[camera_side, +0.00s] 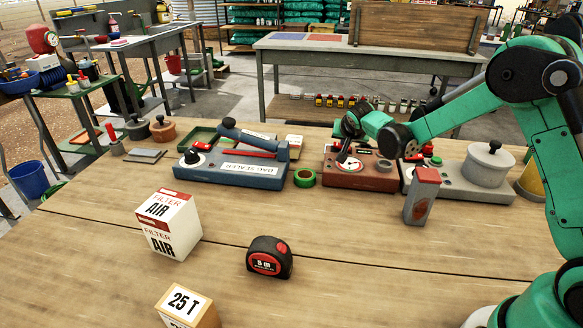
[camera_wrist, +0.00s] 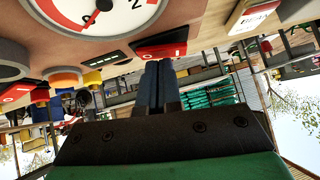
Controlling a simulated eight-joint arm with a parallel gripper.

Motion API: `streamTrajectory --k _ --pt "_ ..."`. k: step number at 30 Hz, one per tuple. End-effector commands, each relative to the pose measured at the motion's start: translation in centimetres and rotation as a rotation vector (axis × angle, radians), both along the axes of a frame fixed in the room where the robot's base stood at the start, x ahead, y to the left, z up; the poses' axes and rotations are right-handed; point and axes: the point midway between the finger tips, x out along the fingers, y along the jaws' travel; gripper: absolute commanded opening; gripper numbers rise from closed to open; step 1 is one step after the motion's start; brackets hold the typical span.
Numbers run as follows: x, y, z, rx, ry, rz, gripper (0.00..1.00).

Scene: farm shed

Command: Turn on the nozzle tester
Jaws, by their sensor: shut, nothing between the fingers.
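The nozzle tester appears to be the red box with a round white gauge (camera_side: 352,181) at the back of the wooden bench. In the wrist view its gauge (camera_wrist: 95,12) fills the top left. A red rocker switch (camera_wrist: 165,48) marked O and I sits beside the gauge, near a dark strip with small green marks (camera_wrist: 95,58). My gripper (camera_side: 345,154) is over the tester. In the wrist view my gripper's dark fingers (camera_wrist: 159,68) are together and empty, with their tips at the switch. I cannot tell whether they touch it. My gripper partly hides the tester in the side view.
A blue bag sealer (camera_side: 255,171) and green tape roll (camera_side: 304,178) stand left of the tester. A grey device with a pot (camera_side: 487,164) and a red-topped grey block (camera_side: 418,203) are right. A filter box (camera_side: 172,225) and tape measure (camera_side: 270,257) stand in front.

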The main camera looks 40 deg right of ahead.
Motion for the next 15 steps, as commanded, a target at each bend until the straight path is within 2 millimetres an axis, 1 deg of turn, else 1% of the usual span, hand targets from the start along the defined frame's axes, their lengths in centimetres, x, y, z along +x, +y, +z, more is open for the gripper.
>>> streamTrajectory --k 5,8,11,15 --pt "-0.1 -0.1 0.8 0.000 0.000 0.000 0.00" --pt "-0.3 -0.3 2.1 0.001 0.000 -0.001 0.00" --pt "-0.6 -0.6 4.1 0.000 0.000 -0.001 0.00" --pt "-2.2 0.6 5.8 0.000 0.001 0.002 0.00"
